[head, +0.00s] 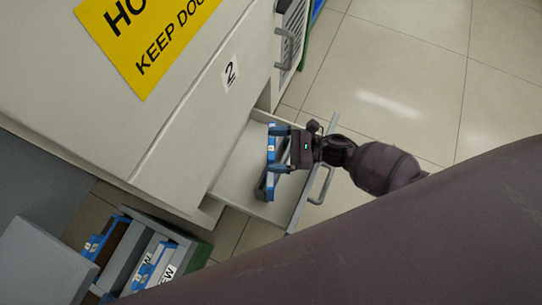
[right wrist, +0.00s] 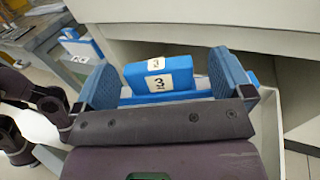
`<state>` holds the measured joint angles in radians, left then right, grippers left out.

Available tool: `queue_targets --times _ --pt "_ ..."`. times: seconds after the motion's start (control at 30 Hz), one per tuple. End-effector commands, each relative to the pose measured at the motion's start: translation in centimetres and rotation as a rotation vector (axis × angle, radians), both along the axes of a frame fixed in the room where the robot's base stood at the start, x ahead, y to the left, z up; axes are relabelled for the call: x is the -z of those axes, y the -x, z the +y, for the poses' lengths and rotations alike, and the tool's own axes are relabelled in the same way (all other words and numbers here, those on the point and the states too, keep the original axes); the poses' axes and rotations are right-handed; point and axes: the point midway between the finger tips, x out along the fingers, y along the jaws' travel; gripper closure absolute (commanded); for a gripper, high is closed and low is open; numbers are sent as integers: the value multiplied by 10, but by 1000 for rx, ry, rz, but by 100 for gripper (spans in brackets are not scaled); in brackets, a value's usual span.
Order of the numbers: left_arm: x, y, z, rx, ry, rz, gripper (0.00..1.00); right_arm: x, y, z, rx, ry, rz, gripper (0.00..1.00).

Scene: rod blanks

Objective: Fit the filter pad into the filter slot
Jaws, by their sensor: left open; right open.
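A blue block labelled 3 (right wrist: 158,78), whose role as the filter pad I cannot confirm, stands between the fingers of my right gripper (right wrist: 163,85). In the head view the blue block (head: 271,145) sits in an open drawer. My right gripper (head: 277,149) reaches over the drawer from the right, open, one blue finger at each end of the block. I cannot tell whether the fingers touch it. I cannot pick out the filter slot.
The drawer (head: 232,168) is pulled out of the pale cabinet (head: 190,120) numbered 2, with a bar handle (head: 322,185) in front. A grille (head: 290,38) shows higher up. Blue items lie in a grey case (head: 190,243) at lower left. Tiled floor (head: 410,70) lies clear at upper right.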

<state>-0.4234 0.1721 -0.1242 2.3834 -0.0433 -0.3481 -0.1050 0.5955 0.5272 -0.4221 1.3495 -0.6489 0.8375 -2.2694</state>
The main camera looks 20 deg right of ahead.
Motion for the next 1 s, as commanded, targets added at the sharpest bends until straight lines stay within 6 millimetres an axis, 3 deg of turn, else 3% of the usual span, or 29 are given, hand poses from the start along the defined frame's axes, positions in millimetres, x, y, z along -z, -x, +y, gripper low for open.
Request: queue_targets --times 0.2,0.47,0.9,1.0 --pt "0 -1 1 -1 6 -17 47 2 -9 27 -2 -2 1 2" --pt "-1 -2 1 0 5 -20 47 2 -10 28 0 0 1 4" --pt "-1 -1 1 2 3 -19 47 2 -10 28 0 0 1 71" --pt "-1 -1 1 2 3 -19 47 2 -10 28 -1 -1 1 76"
